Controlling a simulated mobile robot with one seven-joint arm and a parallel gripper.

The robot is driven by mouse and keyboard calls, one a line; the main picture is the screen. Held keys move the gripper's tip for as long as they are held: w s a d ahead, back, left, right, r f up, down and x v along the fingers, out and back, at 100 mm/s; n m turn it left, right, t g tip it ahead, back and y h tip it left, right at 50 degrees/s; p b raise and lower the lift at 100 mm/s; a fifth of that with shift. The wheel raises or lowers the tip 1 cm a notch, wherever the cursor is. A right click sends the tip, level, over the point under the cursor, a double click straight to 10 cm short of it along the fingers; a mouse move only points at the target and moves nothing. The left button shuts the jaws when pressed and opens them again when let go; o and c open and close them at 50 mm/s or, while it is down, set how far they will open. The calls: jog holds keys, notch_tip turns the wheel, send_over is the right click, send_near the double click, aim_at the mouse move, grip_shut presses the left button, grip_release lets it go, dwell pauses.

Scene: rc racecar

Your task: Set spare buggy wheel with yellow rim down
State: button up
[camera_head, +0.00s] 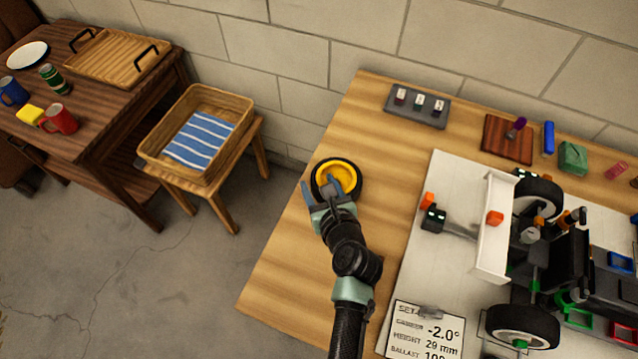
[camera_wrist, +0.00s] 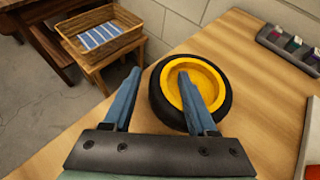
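The spare buggy wheel (camera_head: 350,173) has a black tyre and a yellow rim. It appears to lie flat on the wooden workbench, near its left edge. It also shows in the wrist view (camera_wrist: 208,72). My gripper (camera_head: 321,188) is at the wheel's near left side, with its fingers spread. In the wrist view my gripper (camera_wrist: 159,74) has its left finger outside the tyre, with a visible gap. Its right finger reaches over the yellow rim's hollow. The tyre's left wall is between the fingers and does not look clamped. Fingertip depth is unclear.
The workbench (camera_head: 290,270) holds a white mat (camera_head: 415,265) with a buggy (camera_head: 540,270) to the right. A grey holder (camera_head: 417,106) stands at the back. Left of the bench, a wicker basket (camera_head: 243,128) sits on a stool. Bare bench surrounds the wheel.

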jog(key=p+v, duration=0.2)
jog(key=v, duration=1)
jog(key=w+r+n+t+h, duration=0.15)
jog(key=w+r+n, duration=0.35)
jog(key=r, duration=0.7)
jog(key=w+r+n+t, duration=0.25)
jog(key=r+n, duration=0.45)
jog(key=r, duration=0.4)
jog(key=w+r+n+t, duration=0.3)
jog(key=r+n, duration=0.3)
jog(key=r, duration=0.6)
jog(key=s+r+n+t+h, duration=0.1)
jog(key=s+r+n+t, duration=0.3)
jog(key=r, duration=0.9)
jog(key=s+r+n+t+h, duration=0.2)
jog(key=s+r+n+t, duration=0.2)
jog(key=s+r+n, duration=0.4)
notch_tip(320, 180, up, 6)
jog(key=shift+s+a+n, duration=0.35)
jog(key=shift+n, duration=0.35)
